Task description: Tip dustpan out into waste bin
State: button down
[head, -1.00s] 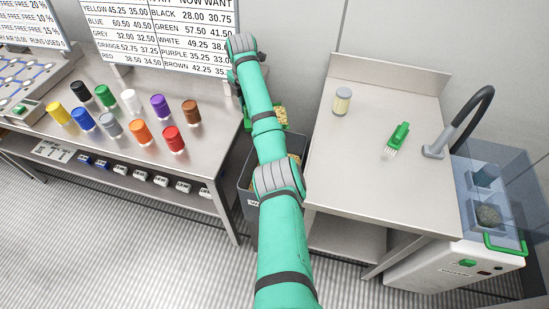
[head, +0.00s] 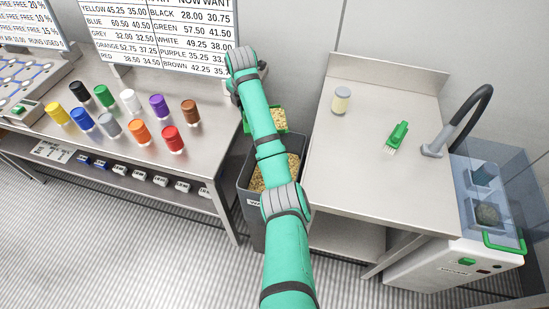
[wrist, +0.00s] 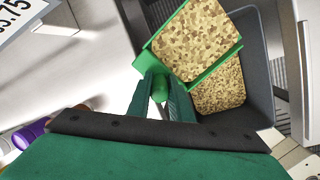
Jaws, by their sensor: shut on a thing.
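My gripper (wrist: 163,98) is shut on the handle of the green dustpan (wrist: 214,70). In the wrist view the pan is full of tan, speckled crumbs and lies over part of the grey waste bin (wrist: 262,65). Similar tan material shows inside the bin beyond the pan's edge. In the head view the bin (head: 250,188) stands in the gap between the two tables, with tan material in it. The pan (head: 248,126) shows at the bin's far end, partly hidden by my arm. My gripper is hidden in the head view.
The right steel table (head: 345,185) holds a small jar (head: 341,100), a green brush (head: 398,136) and a black-hosed nozzle (head: 434,149). The left table (head: 215,152) carries several coloured drums, with a red one (head: 173,139) near the bin. Both table edges flank the bin closely.

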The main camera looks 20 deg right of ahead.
jog(key=shift+s+a, duration=0.15)
jog(key=shift+s, duration=0.15)
jog(key=shift+t, duration=0.3)
jog(key=shift+s+f, duration=0.15)
jog(key=shift+s, duration=0.05)
jog(key=shift+s, duration=0.15)
jog(key=shift+s+a+t, duration=0.15)
jog(key=shift+a+t, duration=0.15)
jog(key=shift+a, duration=0.1)
jog(key=shift+s+d+f, duration=0.1)
jog(key=shift+s+d, duration=0.05)
jog(key=shift+s+d+f+t, duration=0.1)
jog(key=shift+s+d+t, duration=0.2)
jog(key=shift+d, duration=0.2)
jog(key=shift+s+a+f, duration=0.1)
jog(key=shift+s+a, duration=0.15)
jog(key=shift+a, duration=0.3)
jog(key=shift+s+f+t+h, duration=0.2)
jog(key=shift+s+t+h, duration=0.15)
jog(key=shift+t, duration=0.15)
